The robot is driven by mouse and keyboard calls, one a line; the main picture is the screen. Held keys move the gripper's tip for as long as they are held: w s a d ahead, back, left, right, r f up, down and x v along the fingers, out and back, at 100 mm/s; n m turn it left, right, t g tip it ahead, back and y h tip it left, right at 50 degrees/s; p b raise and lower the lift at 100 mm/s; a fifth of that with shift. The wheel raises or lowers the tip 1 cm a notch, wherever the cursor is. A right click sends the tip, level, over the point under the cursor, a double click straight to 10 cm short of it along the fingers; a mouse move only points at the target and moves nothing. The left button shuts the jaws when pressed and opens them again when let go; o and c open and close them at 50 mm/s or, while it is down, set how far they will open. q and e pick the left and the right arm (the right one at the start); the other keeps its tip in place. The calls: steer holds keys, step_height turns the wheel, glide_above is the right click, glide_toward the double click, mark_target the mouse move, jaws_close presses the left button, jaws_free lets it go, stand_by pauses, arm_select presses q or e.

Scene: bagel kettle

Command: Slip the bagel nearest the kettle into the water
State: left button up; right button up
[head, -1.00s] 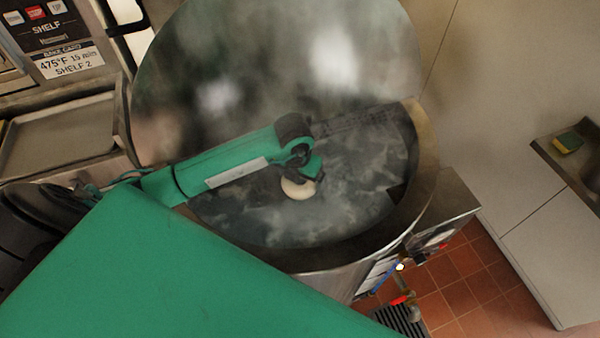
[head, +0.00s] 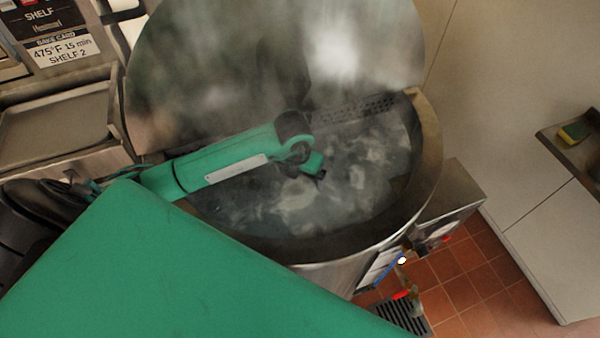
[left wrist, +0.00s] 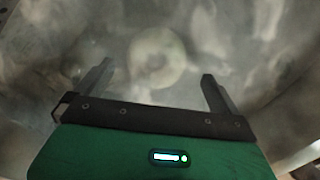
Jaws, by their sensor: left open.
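The kettle (head: 432,150) is a large round steel vessel full of steaming, foamy water (head: 345,205). My left gripper (head: 316,172) hangs over the water inside the kettle's rim. In the left wrist view my left gripper (left wrist: 155,86) is open, with its two fingers wide apart and nothing between them. A pale ring-shaped bagel (left wrist: 158,57) shows through the steam beyond the fingertips, in the water and apart from the gripper. In the head view the bagel cannot be made out clearly among the foam and steam. My right gripper is not in view.
The kettle's round lid (head: 200,75) stands open behind the water. A perforated strip (head: 355,108) lies along the kettle's back inner edge. An empty tray (head: 55,125) is at left. A sponge (head: 574,132) lies on a surface at far right.

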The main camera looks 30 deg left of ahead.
arm_select(q)
step_height(320, 180, up, 14)
steer(key=s+b, duration=0.2)
steer(key=shift+f, duration=0.2)
stand_by(0.6)
